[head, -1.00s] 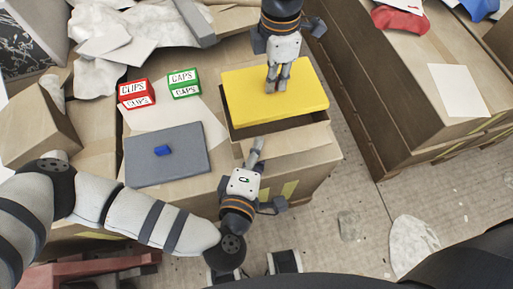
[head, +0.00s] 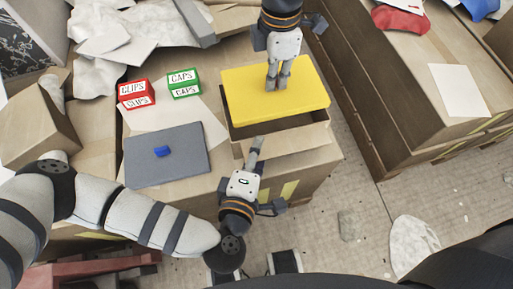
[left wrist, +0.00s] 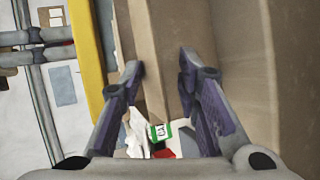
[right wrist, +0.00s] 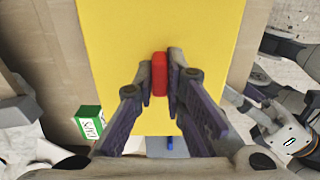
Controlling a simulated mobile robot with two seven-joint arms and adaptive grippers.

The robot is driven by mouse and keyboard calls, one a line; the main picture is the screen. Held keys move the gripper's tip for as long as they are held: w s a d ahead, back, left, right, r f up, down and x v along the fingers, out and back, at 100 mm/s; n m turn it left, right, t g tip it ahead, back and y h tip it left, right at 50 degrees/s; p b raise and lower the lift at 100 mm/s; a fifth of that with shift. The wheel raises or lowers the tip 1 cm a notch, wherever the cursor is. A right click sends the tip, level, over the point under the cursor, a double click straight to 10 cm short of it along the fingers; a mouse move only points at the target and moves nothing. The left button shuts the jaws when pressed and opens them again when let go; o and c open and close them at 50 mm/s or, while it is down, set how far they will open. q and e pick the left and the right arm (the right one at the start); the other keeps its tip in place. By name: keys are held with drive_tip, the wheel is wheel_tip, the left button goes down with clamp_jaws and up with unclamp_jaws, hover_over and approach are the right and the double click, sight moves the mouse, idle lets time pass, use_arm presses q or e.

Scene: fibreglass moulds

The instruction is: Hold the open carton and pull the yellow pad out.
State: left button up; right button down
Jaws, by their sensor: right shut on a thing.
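The yellow pad (head: 300,105) sits over the open carton (head: 310,134), with the dark inside showing along the pad's front edge. My right gripper (head: 277,88) is above the pad. The right wrist view shows it shut on a red tab (right wrist: 159,75) on the pad. My left gripper (head: 256,146) is at the carton's front wall. In the left wrist view its fingers (left wrist: 163,70) are apart, with cardboard wall (left wrist: 155,45) showing between them. The pad's yellow edge (left wrist: 88,60) shows left of them. Whether the fingers touch the wall is unclear.
Left of the carton are a red CLIPS box (head: 136,94), a green CAPS box (head: 184,83) and a grey board (head: 180,170) with a blue block (head: 162,152). Another brown block of boxes (head: 400,95) stands right, across a floor gap.

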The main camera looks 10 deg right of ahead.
use_arm(q)
drive_tip(key=shift+r, duration=0.15)
drive_tip(key=s, duration=0.9)
drive_tip(key=shift+d, duration=0.25)
drive_tip(key=shift+r, duration=0.1)
